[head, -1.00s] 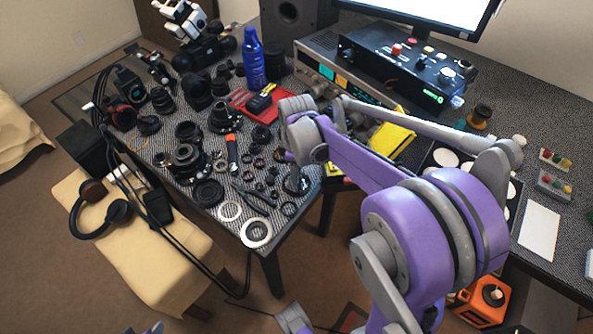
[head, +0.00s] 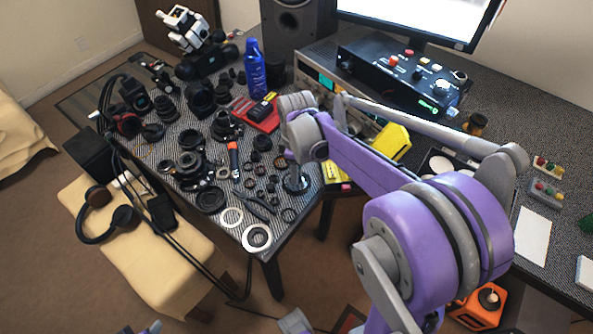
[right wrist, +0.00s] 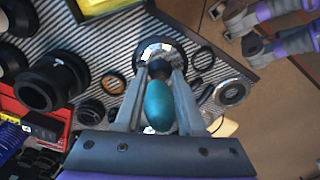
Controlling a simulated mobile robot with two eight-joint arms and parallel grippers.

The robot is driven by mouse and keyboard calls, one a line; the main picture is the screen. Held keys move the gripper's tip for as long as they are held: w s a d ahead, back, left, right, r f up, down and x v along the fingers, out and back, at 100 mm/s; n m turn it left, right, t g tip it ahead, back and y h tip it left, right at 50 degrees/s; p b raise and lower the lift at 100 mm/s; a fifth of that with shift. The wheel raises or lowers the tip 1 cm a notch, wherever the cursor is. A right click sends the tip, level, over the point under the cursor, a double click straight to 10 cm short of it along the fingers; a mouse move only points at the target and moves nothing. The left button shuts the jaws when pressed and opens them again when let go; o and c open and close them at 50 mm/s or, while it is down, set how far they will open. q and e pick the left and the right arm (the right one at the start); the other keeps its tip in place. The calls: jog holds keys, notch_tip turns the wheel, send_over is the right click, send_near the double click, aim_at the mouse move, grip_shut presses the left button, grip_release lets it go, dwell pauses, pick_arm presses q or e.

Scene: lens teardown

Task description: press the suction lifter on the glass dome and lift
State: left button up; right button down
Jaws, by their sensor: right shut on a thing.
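My right gripper (right wrist: 161,80) is shut on the suction lifter (right wrist: 159,106), which has a teal bulb and a dark cup at its far end. The cup overlaps the shiny round glass dome (right wrist: 157,46) in the right wrist view. I cannot tell whether they touch. In the head view the dome (head: 297,184) sits near the front corner of the striped mat, just below my right wrist. The purple forearm and grey wrist hide most of that gripper and the lifter there.
Lens barrels, rings and small parts crowd the mat around the dome. A red tray (head: 262,116), a blue bottle (head: 255,70) and a yellow item (head: 391,146) stand close behind. Metal rings (head: 257,237) lie at the table's front corner.

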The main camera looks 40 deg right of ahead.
jog(key=shift+r+p, duration=2.1)
jog(key=shift+r, duration=1.1)
jog(key=shift+s+f, duration=0.1)
